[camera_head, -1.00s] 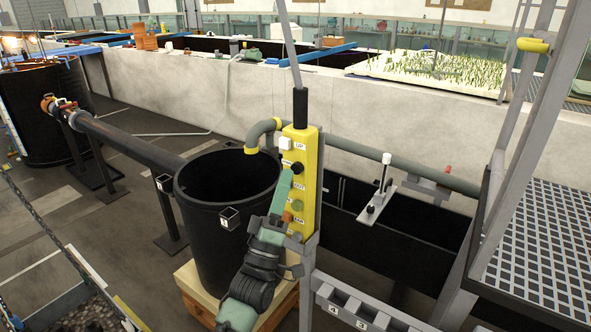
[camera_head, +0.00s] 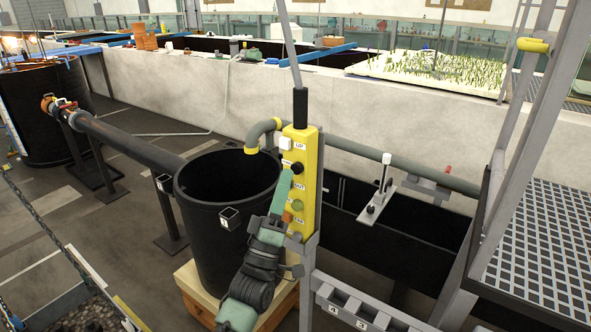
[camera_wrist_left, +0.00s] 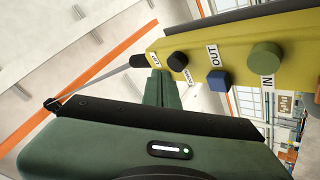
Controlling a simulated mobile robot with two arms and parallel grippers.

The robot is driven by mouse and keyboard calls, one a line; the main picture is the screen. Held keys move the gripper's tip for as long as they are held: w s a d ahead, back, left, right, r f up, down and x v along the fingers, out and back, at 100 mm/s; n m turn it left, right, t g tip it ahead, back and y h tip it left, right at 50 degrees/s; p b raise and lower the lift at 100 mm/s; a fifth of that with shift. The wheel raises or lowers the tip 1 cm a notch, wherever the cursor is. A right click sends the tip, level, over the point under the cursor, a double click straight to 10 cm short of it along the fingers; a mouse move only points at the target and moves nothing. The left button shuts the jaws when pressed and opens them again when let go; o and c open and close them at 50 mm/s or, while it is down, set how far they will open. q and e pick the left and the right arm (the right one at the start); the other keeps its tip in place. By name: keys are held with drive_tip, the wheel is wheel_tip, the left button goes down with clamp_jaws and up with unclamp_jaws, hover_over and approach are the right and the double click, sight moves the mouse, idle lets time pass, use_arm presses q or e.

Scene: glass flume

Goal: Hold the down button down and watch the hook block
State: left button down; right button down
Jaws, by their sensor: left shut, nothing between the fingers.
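The yellow control pendant (camera_head: 309,185) stands upright on a grey post in the middle of the head view. Its down button (camera_head: 297,168) is round and black, below the white UP button (camera_head: 285,143). It also shows in the left wrist view (camera_wrist_left: 177,58). My left gripper (camera_head: 284,180) is shut and empty, its fingertips close beside the down button. The closed fingers also show in the wrist view (camera_wrist_left: 163,88). I cannot tell whether they touch the button or whether it is pressed in. I cannot make out the hook block. My right gripper is not in view.
A black open barrel (camera_head: 222,235) stands on a wooden base left of the pendant. A grey pipe (camera_head: 400,168) runs behind it. A grated metal platform (camera_head: 540,255) is at the right. The blue OUT button (camera_wrist_left: 217,80) and green IN button (camera_wrist_left: 264,57) sit farther along the pendant.

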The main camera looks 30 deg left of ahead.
use_arm(q)
drive_tip(key=shift+w, duration=0.1)
drive_tip(key=shift+w, duration=0.35)
drive_tip(key=shift+w+b, duration=0.45)
drive_tip(key=shift+w, duration=0.15)
idle(1.0)
drive_tip(key=shift+s, duration=0.1)
idle(3.7)
drive_tip(key=shift+s+p, duration=0.35)
drive_tip(key=shift+s, duration=0.6)
drive_tip(key=shift+s, duration=0.1)
drive_tip(key=shift+s+a+p, duration=0.2)
drive_tip(key=shift+s+p, duration=0.45)
drive_tip(key=shift+s, duration=1.75)
